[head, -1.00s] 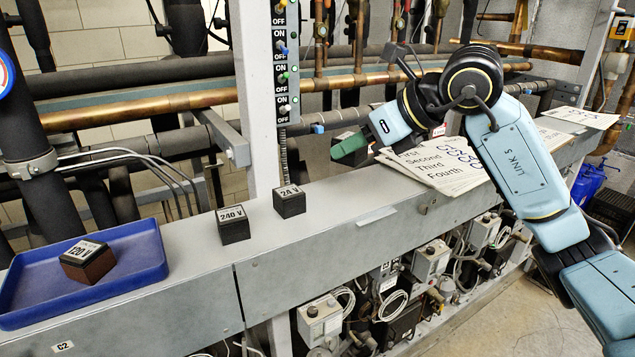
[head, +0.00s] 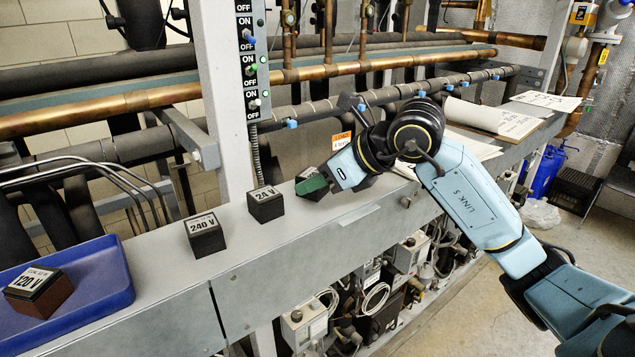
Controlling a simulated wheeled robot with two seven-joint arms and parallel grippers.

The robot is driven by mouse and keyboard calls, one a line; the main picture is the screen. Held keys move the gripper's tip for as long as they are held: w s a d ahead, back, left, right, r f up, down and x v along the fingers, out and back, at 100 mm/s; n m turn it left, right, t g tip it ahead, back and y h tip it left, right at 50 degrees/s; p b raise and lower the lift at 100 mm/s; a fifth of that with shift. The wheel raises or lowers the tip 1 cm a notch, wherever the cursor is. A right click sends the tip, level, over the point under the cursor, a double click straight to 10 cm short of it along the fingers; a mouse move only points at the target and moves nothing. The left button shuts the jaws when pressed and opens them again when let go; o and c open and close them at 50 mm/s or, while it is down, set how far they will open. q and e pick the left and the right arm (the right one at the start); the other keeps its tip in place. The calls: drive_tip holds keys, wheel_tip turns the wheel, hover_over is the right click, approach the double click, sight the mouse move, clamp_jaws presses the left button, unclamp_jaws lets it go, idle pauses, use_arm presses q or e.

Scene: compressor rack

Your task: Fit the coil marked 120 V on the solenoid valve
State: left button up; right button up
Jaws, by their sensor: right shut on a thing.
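The coil marked 120 V (head: 39,292) is a dark block with a white label and reddish-brown side. It sits slightly turned in the blue tray (head: 122,290) at the lower left. My right gripper (head: 313,186), with a green finger, is low over the grey ledge, right of the other blocks. It is shut on a dark block (head: 314,174), partly hidden by the finger; I cannot read any marking on it. The solenoid valve cannot be made out; an orange-topped tag (head: 341,139) stands behind the gripper. My left gripper is not in view.
A 240 V block (head: 204,236) and a 24 V block (head: 265,206) stand on the grey ledge (head: 300,250) between tray and gripper. A grey post (head: 228,110) with switches rises behind them. Papers (head: 490,118) lie at the right. Pipes run behind.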

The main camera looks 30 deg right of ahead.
drive_tip(key=shift+f, duration=0.45)
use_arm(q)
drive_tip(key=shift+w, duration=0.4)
use_arm(e)
drive_tip(key=o, duration=0.4)
drive_tip(key=shift+f, duration=0.15)
drive_tip(key=o, duration=0.4)
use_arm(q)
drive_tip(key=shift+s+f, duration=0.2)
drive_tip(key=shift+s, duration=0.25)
use_arm(e)
drive_tip(key=shift+o, duration=0.2)
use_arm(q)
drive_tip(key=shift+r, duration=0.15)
